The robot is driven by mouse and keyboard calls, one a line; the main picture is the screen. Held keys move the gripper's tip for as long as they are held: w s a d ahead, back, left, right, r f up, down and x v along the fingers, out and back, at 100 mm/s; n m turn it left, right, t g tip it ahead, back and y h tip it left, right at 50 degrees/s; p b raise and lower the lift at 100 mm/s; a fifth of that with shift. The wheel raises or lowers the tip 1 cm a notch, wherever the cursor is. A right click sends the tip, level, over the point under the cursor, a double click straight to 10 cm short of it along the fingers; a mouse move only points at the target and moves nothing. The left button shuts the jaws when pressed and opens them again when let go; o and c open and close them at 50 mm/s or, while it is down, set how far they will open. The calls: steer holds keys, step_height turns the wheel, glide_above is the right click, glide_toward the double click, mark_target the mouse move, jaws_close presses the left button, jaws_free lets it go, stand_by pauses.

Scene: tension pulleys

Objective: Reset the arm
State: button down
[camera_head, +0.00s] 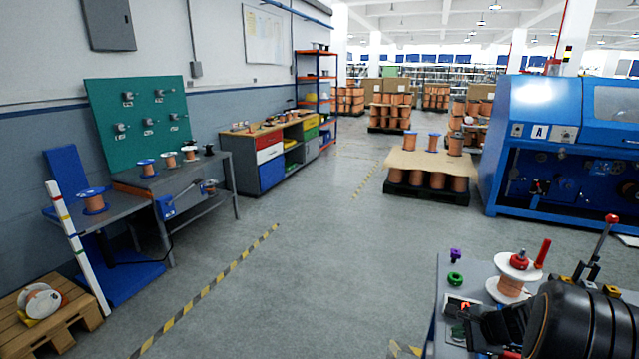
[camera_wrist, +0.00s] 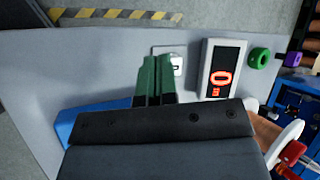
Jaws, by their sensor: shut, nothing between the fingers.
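My gripper shows in the wrist view (camera_wrist: 158,62), its two green fingers shut together with nothing between them. It hangs over a grey tabletop (camera_wrist: 100,62). In the head view my dark arm reaches in at the lower right, over the same table, and hides part of it. My gripper's fingertips (camera_head: 455,333) are small and partly unclear there.
A display with red digits (camera_wrist: 221,75) and a small white switch plate (camera_wrist: 172,61) lie beside the fingers. A green ring (camera_head: 455,279), a purple part (camera_head: 455,255) and a white-flanged copper spool (camera_head: 512,280) stand on the table. The floor (camera_head: 300,270) to the left is clear.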

steer(key=s+a+r+n+g+h+p, duration=0.1)
steer(key=s+a+r+n+p, duration=0.3)
steer(key=a+r+n, duration=0.6)
steer(key=s+a+r+n+g+h+p, duration=0.2)
steer(key=s+a+r+n+p, duration=0.3)
steer(key=s+a+r+n, duration=0.4)
steer(key=shift+s+a+r+n, duration=0.3)
steer(key=shift+a+r+n, duration=0.1)
steer(key=shift+a, duration=0.45)
